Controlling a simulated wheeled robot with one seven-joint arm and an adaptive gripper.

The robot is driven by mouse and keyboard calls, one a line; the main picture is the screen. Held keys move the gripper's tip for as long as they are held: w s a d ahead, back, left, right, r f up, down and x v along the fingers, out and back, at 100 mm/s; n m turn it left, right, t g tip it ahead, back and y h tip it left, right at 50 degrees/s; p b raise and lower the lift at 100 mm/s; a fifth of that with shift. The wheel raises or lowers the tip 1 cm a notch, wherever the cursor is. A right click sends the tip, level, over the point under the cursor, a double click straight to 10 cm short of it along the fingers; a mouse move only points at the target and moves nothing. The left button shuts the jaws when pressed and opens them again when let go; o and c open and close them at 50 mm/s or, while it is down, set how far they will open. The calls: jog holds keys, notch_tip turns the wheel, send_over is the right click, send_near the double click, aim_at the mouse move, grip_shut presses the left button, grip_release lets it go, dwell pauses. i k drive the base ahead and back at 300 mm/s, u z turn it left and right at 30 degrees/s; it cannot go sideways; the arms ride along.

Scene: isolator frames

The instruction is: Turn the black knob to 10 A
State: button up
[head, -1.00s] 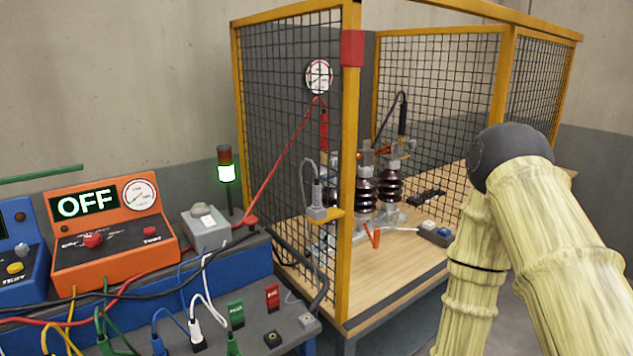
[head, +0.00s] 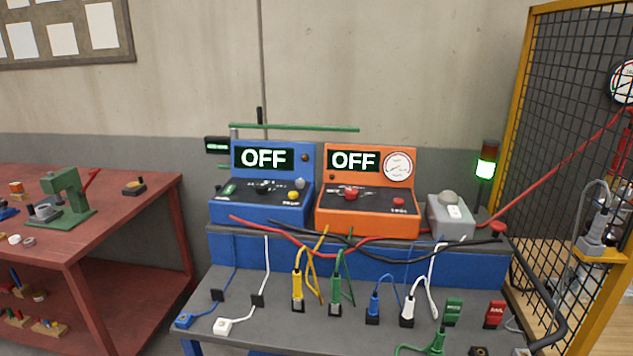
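The black knob (head: 262,188) is on the sloped panel of the blue tester (head: 236,212), left of centre in the head view. It is small and dark, and I cannot read its setting or the scale around it. The blue tester's display (head: 264,158) reads OFF. A yellow button (head: 293,195) and a grey knob (head: 299,183) sit to the right of the black knob. My gripper and arm are not in view.
An orange tester (head: 368,228) with a red knob (head: 350,193) stands right beside the blue one. Cables drape across the front of the bench (head: 270,328). A green-lit lamp (head: 486,168) and a mesh cage (head: 560,60) are at right, a red table (head: 110,185) at left.

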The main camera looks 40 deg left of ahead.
aim_at(261, 189)
jog(key=u, duration=4.2)
jog(key=k, duration=0.65)
jog(key=z, duration=1.55)
jog(key=i, duration=0.15)
jog(key=u, duration=0.2)
